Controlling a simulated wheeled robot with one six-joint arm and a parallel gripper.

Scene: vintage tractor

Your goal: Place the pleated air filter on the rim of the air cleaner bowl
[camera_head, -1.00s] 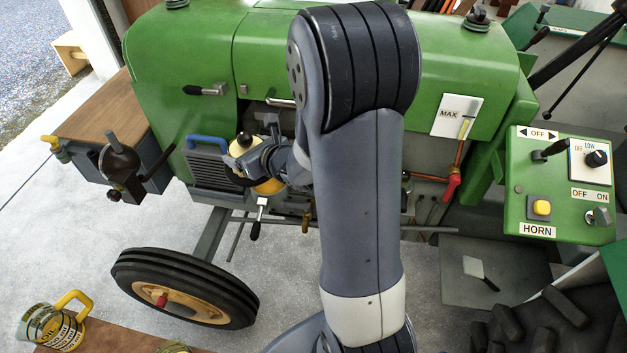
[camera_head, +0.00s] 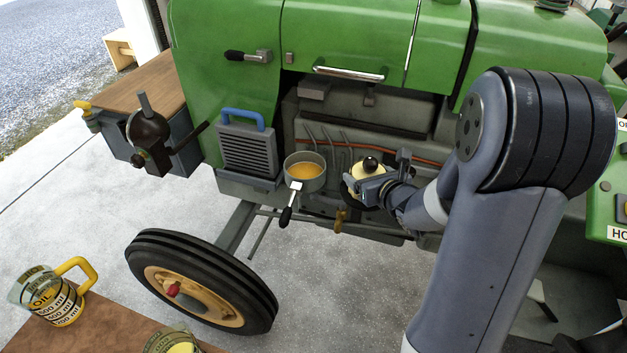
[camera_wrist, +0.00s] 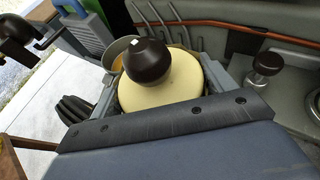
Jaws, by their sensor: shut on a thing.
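My gripper (camera_head: 366,186) is shut on a round cream-topped piece with a dark knob, which I take to be the air filter (camera_head: 357,171). Its cream top and dark knob fill the middle of the wrist view (camera_wrist: 185,85), between my jaws; its pleats cannot be made out. The air cleaner bowl (camera_head: 291,163) is a grey round cup with amber oil inside, on the tractor's side. The bowl is open on top, and the filter is held to its right, apart from it in the head view. In the wrist view, the bowl (camera_wrist: 112,50) is partly hidden behind the filter.
A black-handled lever (camera_head: 287,212) hangs at the bowl's front. A grey louvred block with a blue handle (camera_head: 246,150) stands left of the bowl. An orange hose (camera_head: 400,157) runs behind. A dark knob (camera_wrist: 266,64) stands right of the filter in the wrist view.

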